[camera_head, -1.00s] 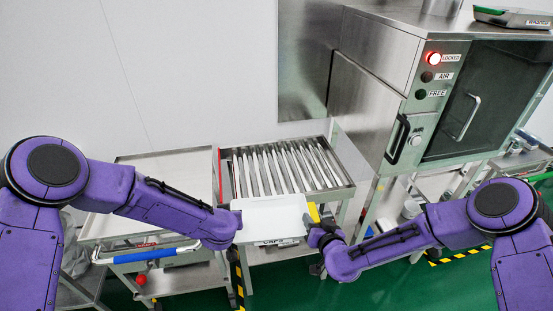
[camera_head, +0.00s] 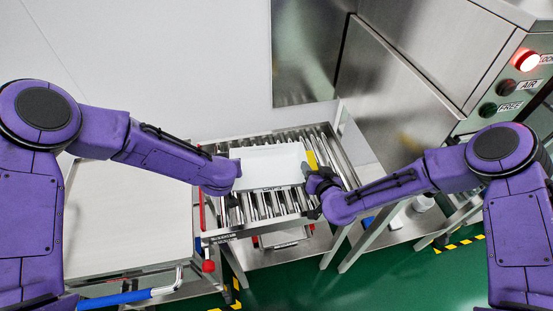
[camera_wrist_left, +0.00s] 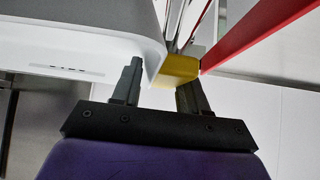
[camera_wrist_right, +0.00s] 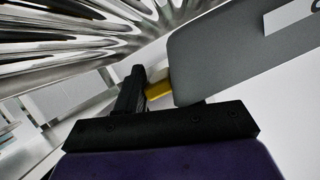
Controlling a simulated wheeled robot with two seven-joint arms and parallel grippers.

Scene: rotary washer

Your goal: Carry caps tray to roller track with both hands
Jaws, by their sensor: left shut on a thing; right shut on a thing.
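The white caps tray (camera_head: 270,163), with a CAPS label on its front, is held level between my two grippers, over the roller track (camera_head: 256,207) in the head view. My left gripper (camera_wrist_left: 160,88) is shut on the yellow handle (camera_wrist_left: 180,68) at the tray's left end. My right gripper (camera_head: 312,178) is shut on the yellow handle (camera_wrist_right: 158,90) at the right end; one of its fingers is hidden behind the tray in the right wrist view. Rollers show behind and in front of the tray. I cannot tell whether the tray touches them.
A bare-topped cart (camera_head: 130,215) with a blue handle (camera_head: 115,299) stands left of the track. A red knob (camera_head: 208,266) sits at the track's front left corner. The steel washer (camera_head: 420,75) with a lit red LOCKED lamp (camera_head: 527,61) stands at right.

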